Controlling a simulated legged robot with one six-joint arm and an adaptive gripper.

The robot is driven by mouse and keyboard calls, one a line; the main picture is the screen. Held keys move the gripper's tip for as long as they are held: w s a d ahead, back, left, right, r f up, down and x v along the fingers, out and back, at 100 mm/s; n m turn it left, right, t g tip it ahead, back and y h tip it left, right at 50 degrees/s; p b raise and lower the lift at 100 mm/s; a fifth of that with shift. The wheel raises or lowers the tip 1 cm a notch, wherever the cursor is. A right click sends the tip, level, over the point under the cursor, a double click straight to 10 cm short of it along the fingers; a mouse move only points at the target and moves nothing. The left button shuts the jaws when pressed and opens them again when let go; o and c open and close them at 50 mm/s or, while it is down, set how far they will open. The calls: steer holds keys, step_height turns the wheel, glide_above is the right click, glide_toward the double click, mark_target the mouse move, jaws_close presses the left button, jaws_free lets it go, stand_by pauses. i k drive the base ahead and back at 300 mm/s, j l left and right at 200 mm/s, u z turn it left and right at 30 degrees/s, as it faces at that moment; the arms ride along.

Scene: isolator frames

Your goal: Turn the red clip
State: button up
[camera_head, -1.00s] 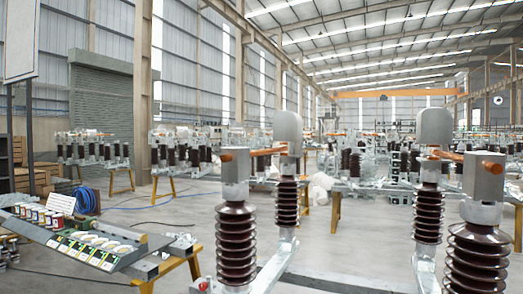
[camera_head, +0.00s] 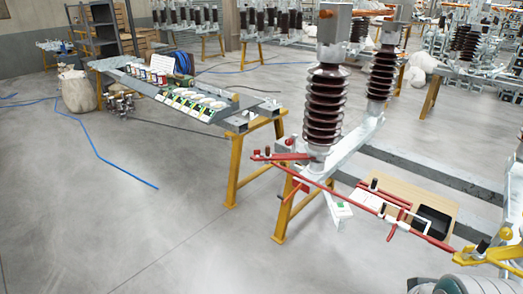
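An isolator frame stands at the right, with brown ribbed insulators (camera_head: 326,108) upright on a pale metal beam. A long red rod (camera_head: 340,193) runs from below the front insulator down to the right. A red clip-like piece (camera_head: 282,157) sits at its upper left end, beside the insulator's foot. More red parts (camera_head: 385,196) lie on or above a wooden board farther right. I cannot tell for sure which red piece is the clip. My gripper does not show. A grey rounded body at the bottom right edge may be part of my arm.
A yellow-legged table (camera_head: 232,122) with a sloped panel of jars and discs stands left of the frame. A yellow bracket (camera_head: 490,250) is at the lower right. A sack (camera_head: 77,92) and blue cable (camera_head: 110,160) lie at the left. The front left floor is clear.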

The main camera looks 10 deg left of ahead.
mark_target(256, 152)
steer(key=i+j+u, duration=0.25)
steer(key=i, duration=0.75)
steer(key=i+j+u, duration=0.25)
steer(key=i, duration=0.8)
